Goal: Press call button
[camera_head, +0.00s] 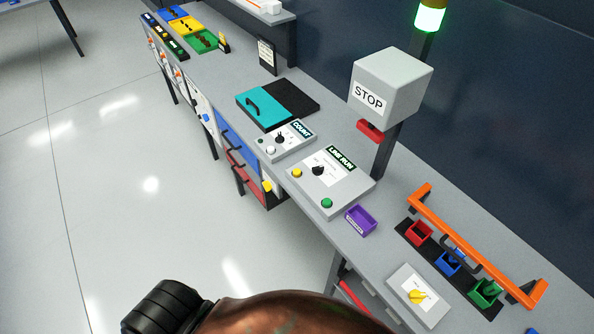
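No button in view carries a readable "call" label. The LINE RUN box (330,185) on the bench has a yellow button (297,173), a green button (327,203) and a black knob (318,171). The COUNT box (287,141) behind it has a white button (270,150) and a black knob (280,138). A grey box (415,288) at the lower right carries a yellow knob (418,297). Neither of my grippers shows in the head view, so their state is hidden.
A STOP box (392,83) stands on a post beside a lit green lamp (430,18). An orange rail (470,246) stands by red, blue and green bins. A purple bin (361,220) sits by LINE RUN. Floor left of the bench is clear.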

